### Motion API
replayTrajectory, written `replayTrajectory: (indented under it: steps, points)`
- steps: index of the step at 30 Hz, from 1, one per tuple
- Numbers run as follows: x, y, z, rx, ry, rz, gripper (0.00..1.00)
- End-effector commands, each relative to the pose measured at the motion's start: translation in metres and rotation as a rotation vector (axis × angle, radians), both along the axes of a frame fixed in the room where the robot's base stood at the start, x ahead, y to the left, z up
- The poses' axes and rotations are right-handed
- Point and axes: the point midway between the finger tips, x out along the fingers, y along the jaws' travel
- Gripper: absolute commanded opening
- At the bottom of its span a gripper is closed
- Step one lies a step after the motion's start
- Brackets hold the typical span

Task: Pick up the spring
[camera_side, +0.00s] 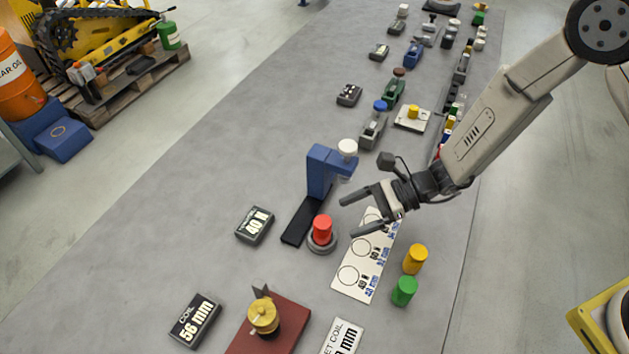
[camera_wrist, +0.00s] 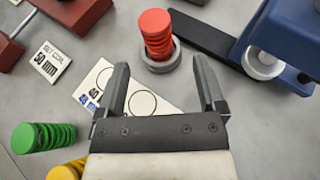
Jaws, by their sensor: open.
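A red spring (camera_side: 322,228) stands upright on a round grey base (camera_side: 321,246); its coils show in the wrist view (camera_wrist: 156,32). My gripper (camera_side: 349,216) is open and empty, to the right of the red spring in the side view. In the wrist view, the red spring stands beyond the fingertips, roughly in line with the gap between them. A green spring (camera_side: 404,291) and a yellow spring (camera_side: 415,259) stand on the bench to the right of a white card with circles (camera_side: 350,277). No finger visibly touches any spring.
A blue press-like stand (camera_side: 320,170) with a white head is close behind the red spring. A dark red block (camera_side: 285,331) holds a yellow coil piece (camera_side: 263,315). The bench's left side is mostly clear.

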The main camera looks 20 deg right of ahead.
Motion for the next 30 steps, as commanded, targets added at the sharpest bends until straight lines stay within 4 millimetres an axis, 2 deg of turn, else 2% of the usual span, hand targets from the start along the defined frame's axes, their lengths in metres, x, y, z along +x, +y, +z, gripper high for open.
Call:
replayTrajectory:
  steps: [6, 17, 30]
  points:
    - [0.001, 0.016, -0.007, -0.002, 0.001, 0.002, 0.89]
    - [0.001, 0.024, -0.011, -0.002, 0.0, 0.003, 0.89]
    - [0.005, 0.064, -0.028, -0.002, 0.001, 0.002, 0.89]
